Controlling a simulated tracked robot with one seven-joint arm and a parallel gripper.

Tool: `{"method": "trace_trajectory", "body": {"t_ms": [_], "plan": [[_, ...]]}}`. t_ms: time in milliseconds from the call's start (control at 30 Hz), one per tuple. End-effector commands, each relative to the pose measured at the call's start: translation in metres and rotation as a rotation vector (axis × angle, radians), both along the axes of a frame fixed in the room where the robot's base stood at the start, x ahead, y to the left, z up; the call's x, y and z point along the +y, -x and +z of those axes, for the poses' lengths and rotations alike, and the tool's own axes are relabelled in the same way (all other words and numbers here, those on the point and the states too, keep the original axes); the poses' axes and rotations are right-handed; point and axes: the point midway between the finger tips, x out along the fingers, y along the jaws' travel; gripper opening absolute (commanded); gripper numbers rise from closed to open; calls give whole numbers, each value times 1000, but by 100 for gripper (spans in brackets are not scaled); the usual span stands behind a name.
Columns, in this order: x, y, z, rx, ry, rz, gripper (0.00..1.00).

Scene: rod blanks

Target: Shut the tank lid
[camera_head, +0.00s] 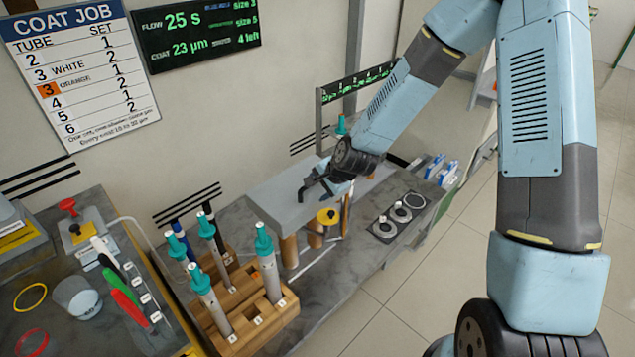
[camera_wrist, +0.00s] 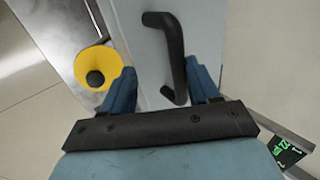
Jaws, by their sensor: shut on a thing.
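The tank lid (camera_head: 272,200) is a flat grey slab by the wall on the far part of the bench. A black bar handle (camera_head: 306,188) stands on it; I cannot tell whether the lid is fully shut. The lid (camera_wrist: 205,30) and the curved handle (camera_wrist: 172,45) also show in the wrist view. My gripper (camera_head: 328,186) is at the handle. In the wrist view my gripper (camera_wrist: 160,85) has its blue fingers on either side of the handle's near end, shut on it. The tank's inside is hidden.
A yellow disc with a black knob (camera_wrist: 88,62) is close beside my left finger. Brown cylinders (camera_head: 289,251) stand in front of the lid. A wooden rack (camera_head: 243,298) with teal-topped rods is nearer. A dark plate with dials (camera_head: 398,216) lies to the right.

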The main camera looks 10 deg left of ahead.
Motion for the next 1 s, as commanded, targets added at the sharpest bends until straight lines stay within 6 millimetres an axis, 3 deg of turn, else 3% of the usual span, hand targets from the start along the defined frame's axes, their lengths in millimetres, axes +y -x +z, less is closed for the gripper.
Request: {"method": "trace_trajectory", "body": {"t_ms": [1000], "plan": [[-53,40,94,0,0,-4,42]]}}
